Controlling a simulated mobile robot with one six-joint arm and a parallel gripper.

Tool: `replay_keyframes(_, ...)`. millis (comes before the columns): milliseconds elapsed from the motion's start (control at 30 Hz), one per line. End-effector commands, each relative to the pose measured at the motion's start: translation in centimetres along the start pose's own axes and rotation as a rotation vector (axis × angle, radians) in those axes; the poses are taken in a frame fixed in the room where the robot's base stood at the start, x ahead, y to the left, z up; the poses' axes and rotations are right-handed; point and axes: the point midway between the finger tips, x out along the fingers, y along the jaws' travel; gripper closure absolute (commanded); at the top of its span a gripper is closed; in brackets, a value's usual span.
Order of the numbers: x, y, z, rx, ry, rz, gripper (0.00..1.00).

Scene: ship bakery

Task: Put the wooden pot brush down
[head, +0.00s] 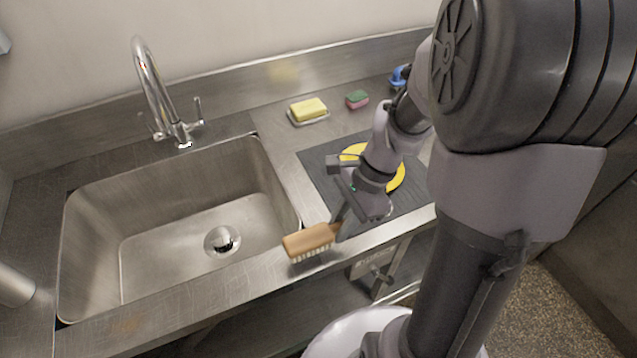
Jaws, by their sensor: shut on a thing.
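The wooden pot brush (309,240) has a light brown wooden back and pale bristles facing down. It shows in the head view over the front edge of the counter, just right of the sink basin. My gripper (342,222) is shut on the right end of the brush. Part of the fingers and that end of the brush are hard to make out. I cannot tell whether the bristles touch the counter edge.
The steel sink (165,262) with a tap (158,95) lies to the left. A dark mat (318,168) with a yellow plate (397,181) is partly hidden behind my arm. A yellow block on a dish (309,110) and a green and pink sponge (357,99) sit at the back.

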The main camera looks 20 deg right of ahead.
Motion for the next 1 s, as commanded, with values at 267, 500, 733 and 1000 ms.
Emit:
replay_keyframes(267, 3.4, -0.3, -1.8, 0.0, 0.0, 0.001, 1.0)
replay_keyframes(500, 3.4, -0.3, -1.8, 0.0, 0.0, 0.0, 1.0)
replay_keyframes(733, 3.5, -0.3, -1.8, 0.0, 0.0, 0.0, 0.59)
replay_keyframes(1000, 3.2, -0.3, -1.6, 0.0, 0.0, 0.0, 0.59)
